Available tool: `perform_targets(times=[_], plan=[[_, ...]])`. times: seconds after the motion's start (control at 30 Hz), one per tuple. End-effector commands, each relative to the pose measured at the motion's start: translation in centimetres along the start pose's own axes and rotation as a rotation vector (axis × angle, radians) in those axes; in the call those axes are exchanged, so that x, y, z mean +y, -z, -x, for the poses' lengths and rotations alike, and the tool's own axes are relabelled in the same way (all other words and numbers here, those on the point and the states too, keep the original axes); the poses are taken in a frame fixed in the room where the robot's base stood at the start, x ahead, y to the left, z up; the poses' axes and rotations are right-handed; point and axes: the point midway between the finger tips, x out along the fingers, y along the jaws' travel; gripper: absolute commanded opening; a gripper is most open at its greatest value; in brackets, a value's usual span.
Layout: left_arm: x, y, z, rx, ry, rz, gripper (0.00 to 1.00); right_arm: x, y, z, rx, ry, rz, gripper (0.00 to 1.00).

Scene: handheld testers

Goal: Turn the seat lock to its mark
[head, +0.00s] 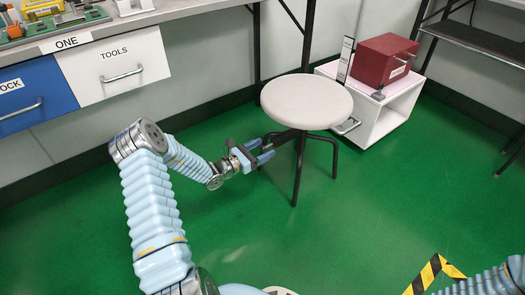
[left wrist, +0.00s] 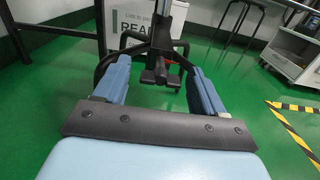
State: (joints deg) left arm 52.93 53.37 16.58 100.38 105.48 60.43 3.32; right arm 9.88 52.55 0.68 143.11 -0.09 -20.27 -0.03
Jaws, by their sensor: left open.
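The round stool (head: 306,101) has a pale grey seat on dark legs and stands on the green floor. A dark lever-like part, apparently the seat lock (head: 284,136), sticks out leftward under the seat. My left gripper (head: 268,149) is at the left side of the stool, just below seat height, with its blue fingers apart. In the left wrist view the dark part (left wrist: 158,74) shows between or just beyond the open fingertips; contact cannot be told. A small red patch (left wrist: 173,68) shows beside it. I cannot make out a clear mark. My right gripper is out of view.
A workbench with a white drawer (head: 113,68) and a blue drawer (head: 35,98) stands at the back left. A white cabinet (head: 380,122) with a red box (head: 383,59) stands behind the stool to the right. Striped tape (head: 432,272) lies front right. The floor left of the stool is clear.

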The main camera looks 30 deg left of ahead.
Motion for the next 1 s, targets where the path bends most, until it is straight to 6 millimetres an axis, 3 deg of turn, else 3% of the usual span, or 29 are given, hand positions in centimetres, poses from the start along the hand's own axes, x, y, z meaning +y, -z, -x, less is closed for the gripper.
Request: perform_targets(times=[0.33,0.7,1.0], plan=[[-0.01,0.0,-0.56,0.001,0.0,0.0,0.7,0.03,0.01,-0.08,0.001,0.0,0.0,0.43],[-0.02,0.0,-0.53,0.001,0.0,0.0,0.15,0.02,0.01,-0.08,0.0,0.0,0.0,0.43],[-0.01,-0.08,-0.52,0.001,0.0,0.036,0.14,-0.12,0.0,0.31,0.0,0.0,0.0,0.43]])
